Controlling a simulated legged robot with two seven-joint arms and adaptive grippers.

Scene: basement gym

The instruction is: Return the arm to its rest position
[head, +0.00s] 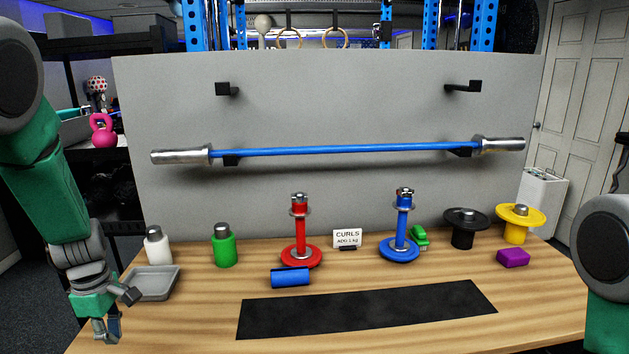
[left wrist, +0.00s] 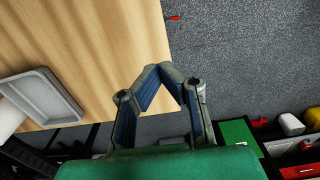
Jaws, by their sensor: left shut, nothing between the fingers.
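My left arm comes in from the left in the head view, with its green links hanging down. My left gripper (head: 107,332) points down at the table's front left corner, just in front of the grey tray (head: 153,284). In the left wrist view my left gripper (left wrist: 168,70) has its fingertips together with nothing between them, over the table's edge and the dark floor. The grey tray (left wrist: 45,95) lies apart from it at the left. Only an upper part of my right arm shows at the right edge of the head view; its gripper is out of the frame.
The wooden table (head: 200,310) holds a white bottle (head: 157,247), a green bottle (head: 224,247), a blue cylinder (head: 291,277), red (head: 300,235) and blue (head: 400,230) weight stands, and a black mat (head: 365,307). A blue bar (head: 345,149) hangs on the grey panel behind.

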